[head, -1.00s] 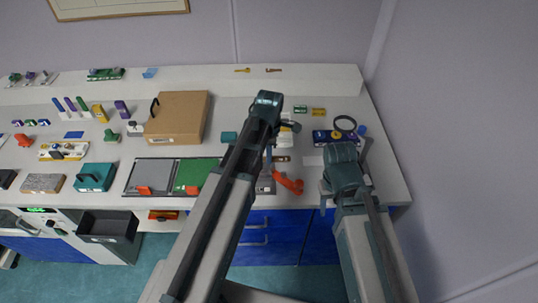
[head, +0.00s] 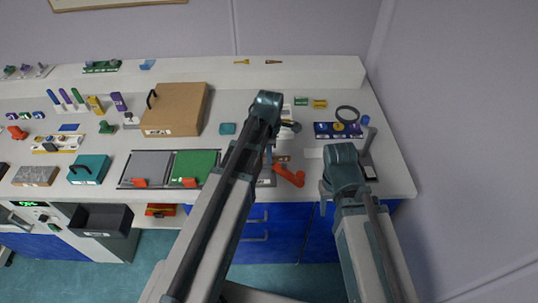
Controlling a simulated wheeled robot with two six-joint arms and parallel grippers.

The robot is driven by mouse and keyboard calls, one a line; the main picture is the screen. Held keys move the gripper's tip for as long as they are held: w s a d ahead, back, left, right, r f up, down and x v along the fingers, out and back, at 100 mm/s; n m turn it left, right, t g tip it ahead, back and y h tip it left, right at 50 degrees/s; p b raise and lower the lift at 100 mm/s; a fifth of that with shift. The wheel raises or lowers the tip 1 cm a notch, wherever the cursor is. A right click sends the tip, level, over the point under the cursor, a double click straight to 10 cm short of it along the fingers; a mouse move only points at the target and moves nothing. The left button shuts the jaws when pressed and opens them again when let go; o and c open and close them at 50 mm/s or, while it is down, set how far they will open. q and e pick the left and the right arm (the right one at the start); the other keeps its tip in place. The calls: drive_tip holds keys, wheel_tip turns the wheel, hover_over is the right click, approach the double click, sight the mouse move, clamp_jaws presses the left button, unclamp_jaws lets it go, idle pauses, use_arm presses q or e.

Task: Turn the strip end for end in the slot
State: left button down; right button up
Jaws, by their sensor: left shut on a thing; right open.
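My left gripper (head: 268,153) is over the bench, right of the green plate, and mostly hidden behind its own arm. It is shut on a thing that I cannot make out. An orange-red piece (head: 289,175) lies just right of it. My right gripper (head: 325,193) is open and empty at the bench's front edge, right of the orange-red piece. I cannot pick out the strip or its slot; the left arm covers part of the bench there.
The white bench (head: 225,165) carries a brown box (head: 173,112), a grey plate (head: 149,166), a green plate (head: 192,165) and a teal block (head: 90,169). A blue rack (head: 326,131) and a ring-shaped magnifier (head: 347,114) stand at the right. A black bin (head: 101,220) is below the front edge.

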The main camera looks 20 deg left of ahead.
use_arm(q)
drive_tip(key=c, duration=0.9)
unclamp_jaws()
drive_tip(key=shift+s+f, duration=0.2)
drive_tip(key=shift+s, duration=0.15)
drive_tip(key=shift+c, duration=0.2)
drive_tip(key=shift+o, duration=0.2)
drive_tip(key=shift+w, duration=0.15)
drive_tip(key=shift+r, duration=0.1)
drive_tip(key=shift+w+r+p, duration=0.35)
drive_tip(key=shift+r+p, duration=0.2)
drive_tip(key=shift+p, duration=0.25)
wheel_tip(320, 180, up, 13)
drive_tip(key=s+p, duration=0.1)
drive_tip(key=p, duration=1.2)
drive_tip(key=shift+d, duration=0.15)
drive_tip(key=shift+s+f, duration=0.1)
